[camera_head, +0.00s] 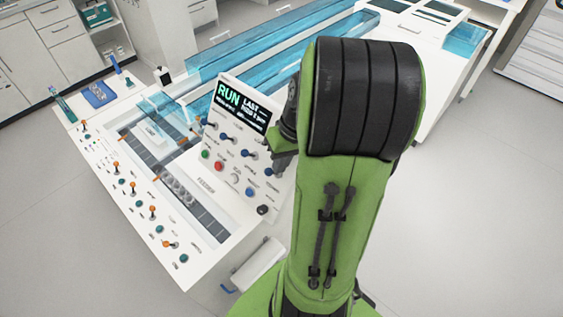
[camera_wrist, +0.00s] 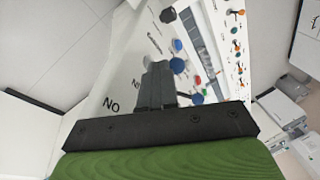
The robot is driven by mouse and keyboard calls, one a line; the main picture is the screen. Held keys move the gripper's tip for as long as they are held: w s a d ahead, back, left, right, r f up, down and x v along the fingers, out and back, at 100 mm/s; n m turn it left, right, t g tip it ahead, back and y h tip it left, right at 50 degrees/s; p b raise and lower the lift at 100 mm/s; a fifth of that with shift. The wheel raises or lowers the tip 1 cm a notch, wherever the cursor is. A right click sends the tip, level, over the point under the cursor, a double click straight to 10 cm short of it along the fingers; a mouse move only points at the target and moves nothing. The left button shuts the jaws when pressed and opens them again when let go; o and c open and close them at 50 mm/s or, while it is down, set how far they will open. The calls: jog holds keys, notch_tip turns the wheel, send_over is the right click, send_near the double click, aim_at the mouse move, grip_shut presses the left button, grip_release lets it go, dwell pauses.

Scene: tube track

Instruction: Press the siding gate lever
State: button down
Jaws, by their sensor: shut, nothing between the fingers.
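The upright control panel (camera_head: 205,170) carries a RUN screen (camera_head: 240,105) and several blue-knobbed levers, one of them a blue lever (camera_head: 250,155). Their labels are too small to read, so I cannot tell which is the siding gate lever. My gripper (camera_head: 281,160) is at the panel's right side, partly hidden behind my green arm. In the wrist view my gripper (camera_wrist: 156,85) is shut and empty, in front of the panel face. A blue knob (camera_wrist: 178,65) shows just right of the fingertips, and another blue knob (camera_wrist: 197,98) lies lower right. I cannot tell whether the fingers touch either.
The panel also has a green button (camera_head: 206,154), a red button (camera_head: 219,166) and a black knob (camera_head: 262,210). Orange-knobbed levers (camera_head: 152,210) line the flat deck at left. Blue transparent covers (camera_head: 235,60) stand behind. Open floor (camera_head: 470,220) lies right.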

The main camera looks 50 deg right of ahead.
jog(key=shift+a+f+h+b, duration=0.1)
jog(key=shift+a+h+b, duration=0.05)
jog(key=shift+h+b, duration=0.2)
jog(key=a+h+b, duration=0.1)
jog(key=h+b, duration=0.1)
jog(key=b, duration=0.1)
jog(key=a+f+h+b, duration=0.1)
jog(key=h+b, duration=0.1)
jog(key=b, duration=0.1)
jog(key=shift+a+n+h, duration=0.3)
jog(key=shift+a+h, duration=0.05)
jog(key=shift+d, duration=0.1)
jog(key=shift+d, duration=0.7)
jog(key=shift+r, duration=0.1)
